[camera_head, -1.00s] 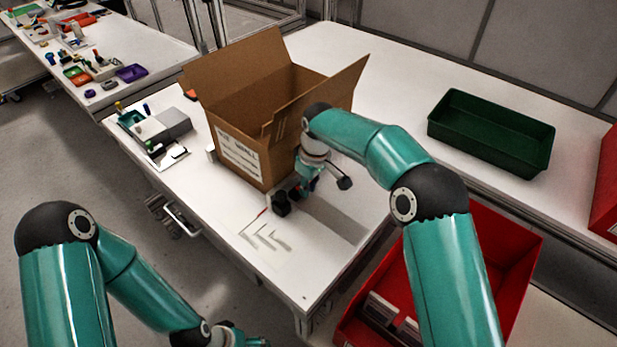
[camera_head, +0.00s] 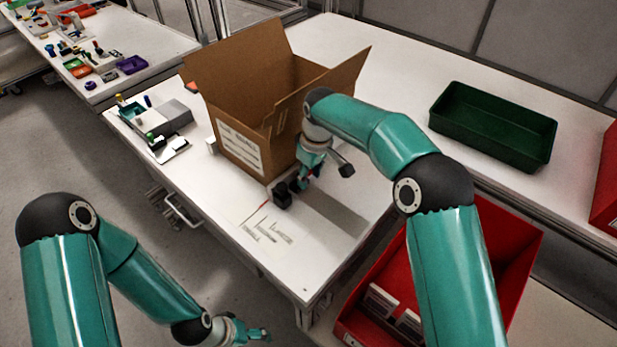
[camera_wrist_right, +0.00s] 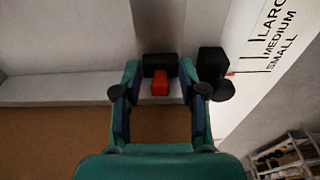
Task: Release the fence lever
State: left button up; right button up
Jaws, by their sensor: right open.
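A small red block (camera_wrist_right: 160,82), which looks like the fence lever, sits against a black block (camera_wrist_right: 158,64) beside the pale fence bar (camera_wrist_right: 70,90) in the right wrist view. My right gripper (camera_wrist_right: 160,92) is open, with one finger on each side of the red block; I cannot tell whether they touch it. In the head view my right gripper (camera_head: 298,183) is low over the table, beside black blocks (camera_head: 282,196) in front of the carton; the lever is not clear there. My left gripper (camera_head: 258,334) is at the bottom edge, away from the table, its jaws too small to judge.
An open cardboard carton (camera_head: 240,135) stands right behind my right gripper. Size marks, small to large, are printed on the table (camera_head: 268,232). A red bin (camera_head: 510,245) is below my right arm. A green tray (camera_head: 490,135) is at the back right.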

notch_tip(320, 180, up, 10)
jog(key=s+d, duration=0.1)
jog(key=shift+r, duration=0.15)
jog(key=shift+w+a, duration=0.25)
jog(key=shift+w, duration=0.05)
jog(key=shift+a+f+y, duration=0.3)
jog(key=shift+a+f, duration=0.05)
jog(key=shift+f, duration=0.15)
jog(key=s+d+r+t+y+b, duration=0.1)
jog(key=s+d+r+t, duration=0.1)
jog(key=s+d+r, duration=0.15)
jog(key=x, duration=0.8)
jog(key=p+x, duration=0.1)
jog(key=x, duration=0.7)
jog(key=shift+w+a+r, duration=0.15)
jog(key=shift+w+a, duration=0.05)
jog(key=shift+c, duration=0.4)
